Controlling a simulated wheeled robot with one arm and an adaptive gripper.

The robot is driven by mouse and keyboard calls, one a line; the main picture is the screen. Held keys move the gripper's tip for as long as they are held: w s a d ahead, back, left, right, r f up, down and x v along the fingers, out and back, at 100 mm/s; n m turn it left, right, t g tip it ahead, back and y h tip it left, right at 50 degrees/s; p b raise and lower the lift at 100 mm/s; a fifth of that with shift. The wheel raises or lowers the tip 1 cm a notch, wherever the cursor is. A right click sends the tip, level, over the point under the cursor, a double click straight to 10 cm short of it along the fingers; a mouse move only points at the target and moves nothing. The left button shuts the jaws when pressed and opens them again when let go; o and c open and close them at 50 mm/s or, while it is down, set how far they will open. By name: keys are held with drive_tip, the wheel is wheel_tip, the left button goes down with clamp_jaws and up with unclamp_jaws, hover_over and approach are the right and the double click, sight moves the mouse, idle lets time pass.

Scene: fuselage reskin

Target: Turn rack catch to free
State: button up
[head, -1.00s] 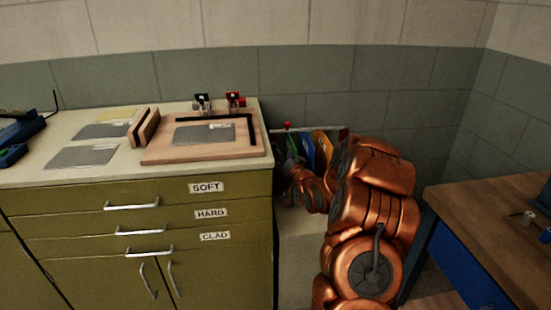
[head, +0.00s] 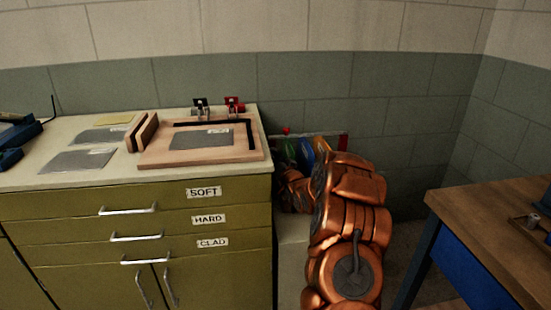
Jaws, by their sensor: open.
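The rack (head: 343,142) stands against the back wall, just right of the green cabinet. It holds upright coloured sheets (head: 305,150), green, blue and yellow. A small red knob (head: 286,131) sits at the top left of the rack; it may be the catch, but its turn position is too small to tell. My copper arm reaches in front of the rack and covers its lower and right parts. The arm's far end is at the rack's front left, beside the cabinet's edge. The gripper's fingers are hidden behind my arm and the cabinet edge.
The cabinet (head: 100,200) has drawers labelled SOFT, HARD and CLAD. On its top lie grey sheets (head: 78,160) and a wooden board (head: 150,158) with a black corner frame. A wooden table (head: 500,215) stands at right. Floor shows between it and my arm.

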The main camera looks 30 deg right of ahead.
drive_tip(key=shift+x, duration=0.75)
drive_tip(key=shift+r, duration=0.1)
clamp_jaws()
